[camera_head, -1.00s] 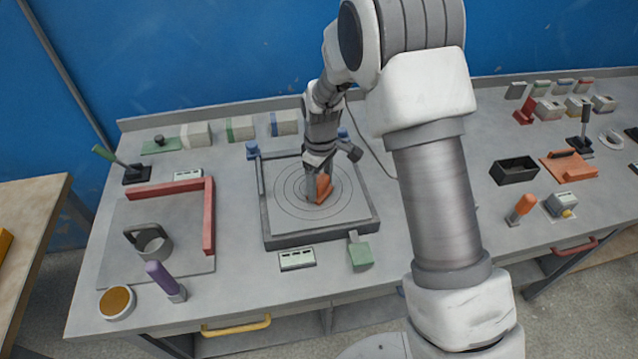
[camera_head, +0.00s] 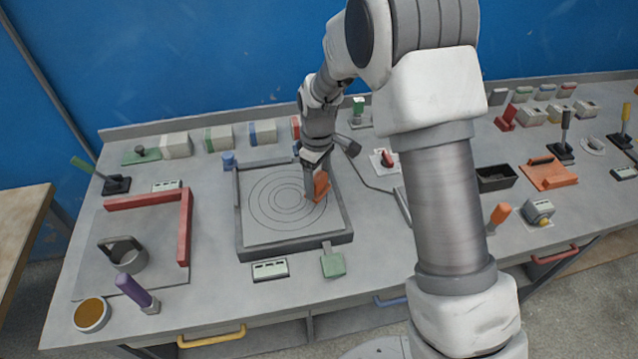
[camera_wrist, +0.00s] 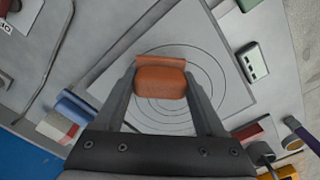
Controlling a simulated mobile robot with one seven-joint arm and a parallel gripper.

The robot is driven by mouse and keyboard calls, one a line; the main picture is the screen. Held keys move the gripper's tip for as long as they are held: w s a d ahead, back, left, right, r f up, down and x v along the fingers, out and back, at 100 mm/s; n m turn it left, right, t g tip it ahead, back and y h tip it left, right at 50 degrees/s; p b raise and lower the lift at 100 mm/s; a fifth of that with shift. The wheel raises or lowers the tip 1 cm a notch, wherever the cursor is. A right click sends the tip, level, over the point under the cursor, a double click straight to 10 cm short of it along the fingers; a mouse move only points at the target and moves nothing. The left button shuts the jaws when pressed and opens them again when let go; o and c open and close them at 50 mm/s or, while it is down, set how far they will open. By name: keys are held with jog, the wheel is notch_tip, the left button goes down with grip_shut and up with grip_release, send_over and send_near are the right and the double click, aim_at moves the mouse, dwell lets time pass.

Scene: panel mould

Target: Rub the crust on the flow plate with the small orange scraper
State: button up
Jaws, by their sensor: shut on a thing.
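The small orange scraper (camera_head: 321,186) is held between the two fingers of my gripper (camera_head: 314,184). In the wrist view the scraper (camera_wrist: 160,78) shows as an orange block with a wider far edge, and the gripper (camera_wrist: 160,88) is shut on its sides. The flow plate (camera_head: 258,229) is a grey square with concentric rings in a dark frame. The scraper is over its right part, right of the ring centre. I cannot tell whether it touches the surface. The plate also shows in the wrist view (camera_wrist: 228,78), partly hidden by scraper and fingers. I cannot make out any crust.
A small meter (camera_head: 270,269) and a green tool (camera_head: 333,262) lie before the plate. A red-handled device (camera_head: 383,160) and a black bin (camera_head: 496,178) are right. Several blocks line the back.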

jog(key=shift+r+p, duration=1.15)
jog(key=shift+r, duration=1.2)
